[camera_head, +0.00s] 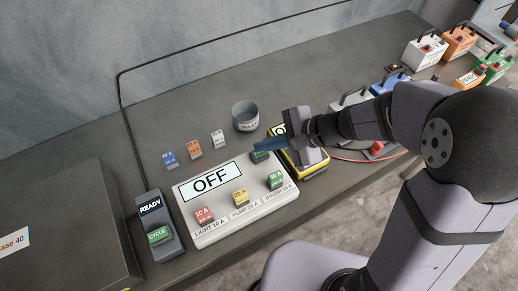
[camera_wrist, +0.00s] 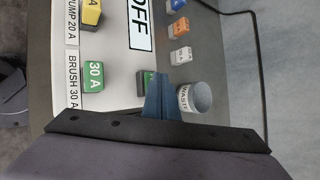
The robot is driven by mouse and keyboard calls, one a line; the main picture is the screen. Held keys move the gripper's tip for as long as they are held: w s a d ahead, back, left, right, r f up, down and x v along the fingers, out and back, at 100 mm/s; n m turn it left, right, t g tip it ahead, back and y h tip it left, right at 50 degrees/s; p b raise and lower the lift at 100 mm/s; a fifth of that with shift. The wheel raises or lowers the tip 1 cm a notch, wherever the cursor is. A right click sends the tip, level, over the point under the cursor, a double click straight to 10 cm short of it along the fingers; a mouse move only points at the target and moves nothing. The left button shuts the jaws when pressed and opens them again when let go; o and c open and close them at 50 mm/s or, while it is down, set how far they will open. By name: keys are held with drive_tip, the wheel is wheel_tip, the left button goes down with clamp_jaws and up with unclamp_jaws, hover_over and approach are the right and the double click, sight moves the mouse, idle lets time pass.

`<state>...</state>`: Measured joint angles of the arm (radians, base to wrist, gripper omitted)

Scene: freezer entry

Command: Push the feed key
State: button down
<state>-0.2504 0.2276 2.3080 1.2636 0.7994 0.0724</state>
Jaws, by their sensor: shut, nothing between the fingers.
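A white panel (camera_head: 235,222) carries a display (camera_head: 210,180) reading OFF and a row of fuses: red (camera_head: 204,215), yellow (camera_head: 240,196) and green (camera_head: 276,180). A dark green key or block (camera_head: 260,156) sits at the panel's upper right. It shows partly in the wrist view (camera_wrist: 142,82), behind my fingers, and its lettering is hidden. No readable label says feed. My gripper (camera_head: 258,146) is shut and empty, its blue fingertips over or just beside that green piece. I cannot tell whether they touch. In the wrist view my gripper (camera_wrist: 157,80) points toward the panel.
A grey cup (camera_head: 246,118), marked WASTE in the wrist view, stands behind the panel. Blue (camera_head: 170,160), orange (camera_head: 194,150) and white (camera_head: 218,139) loose fuses lie behind it. A READY box with a green CYCLE key (camera_head: 158,235) is left. A yellow-edged device (camera_head: 313,172) is right, partly hidden.

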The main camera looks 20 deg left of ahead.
sight(265, 153)
drive_tip(key=shift+r, duration=0.15)
drive_tip(key=shift+r+p, duration=0.75)
drive_tip(key=shift+r, duration=0.05)
drive_tip(key=shift+r, duration=0.15)
wheel_tip(265, 153, up, 6)
drive_tip(key=p, duration=0.4)
drive_tip(key=shift+p, duration=0.35)
drive_tip(key=shift+f, duration=0.2)
drive_tip(key=s+d+f+n+h, duration=0.1)
drive_tip(key=s+d+n+h, duration=0.1)
drive_tip(key=d, duration=0.6)
drive_tip(key=s+d+f+n+h, duration=0.2)
drive_tip(key=s+d+n+h, duration=0.1)
drive_tip(key=d, duration=0.6)
drive_tip(key=s+d+f+n+h, duration=0.2)
drive_tip(key=s+d+n+h, duration=0.1)
drive_tip(key=d, duration=0.5)
drive_tip(key=shift+s+d+n+h, duration=0.2)
drive_tip(key=shift+d+n+h, duration=0.1)
drive_tip(key=shift+n+h, duration=0.4)
